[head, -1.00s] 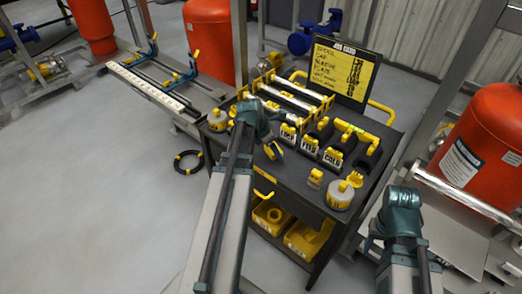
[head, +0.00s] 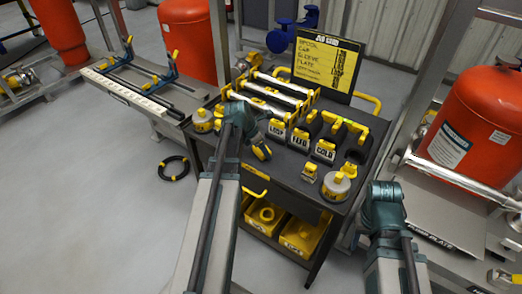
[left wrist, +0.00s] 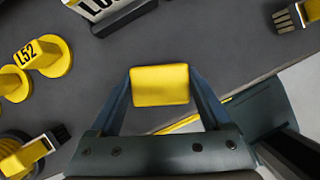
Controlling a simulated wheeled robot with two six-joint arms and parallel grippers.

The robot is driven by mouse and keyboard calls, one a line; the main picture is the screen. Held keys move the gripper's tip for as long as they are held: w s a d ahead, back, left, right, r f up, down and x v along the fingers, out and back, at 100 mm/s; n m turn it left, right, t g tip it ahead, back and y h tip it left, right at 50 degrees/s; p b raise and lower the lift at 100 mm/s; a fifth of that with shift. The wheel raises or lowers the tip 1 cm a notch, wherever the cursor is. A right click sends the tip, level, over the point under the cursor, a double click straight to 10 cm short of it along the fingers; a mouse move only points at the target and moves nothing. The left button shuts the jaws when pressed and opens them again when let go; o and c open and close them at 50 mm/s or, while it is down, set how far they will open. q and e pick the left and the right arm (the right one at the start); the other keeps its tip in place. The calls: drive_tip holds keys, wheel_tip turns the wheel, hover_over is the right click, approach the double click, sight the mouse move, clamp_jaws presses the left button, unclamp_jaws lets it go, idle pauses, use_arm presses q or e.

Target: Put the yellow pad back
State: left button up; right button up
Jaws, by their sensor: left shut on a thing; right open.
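The yellow pad (left wrist: 160,85) is a small yellow block held between the fingertips of my left gripper (left wrist: 160,88) in the left wrist view. It hangs over the dark cart top; I cannot tell its exact height. In the head view my left gripper (head: 259,152) is over the front left of the cart (head: 285,172), beside the labelled black blocks. My right gripper (head: 383,205) is open at the cart's right side; its fingertips are hard to make out.
Black blocks with yellow tops (head: 325,150) stand mid-cart. A yellow-lidded round pot (head: 337,186) stands front right, silver bars (head: 270,100) lie at the back left, and a sign (head: 328,66) stands behind.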

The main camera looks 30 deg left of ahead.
use_arm(q)
drive_tip(key=shift+f, duration=0.25)
drive_tip(key=o, duration=1.1)
drive_tip(key=shift+r, duration=0.1)
drive_tip(key=shift+r, duration=0.1)
drive_tip(key=p+v, duration=1.1)
drive_tip(key=v, duration=0.1)
drive_tip(key=shift+a+r, duration=0.1)
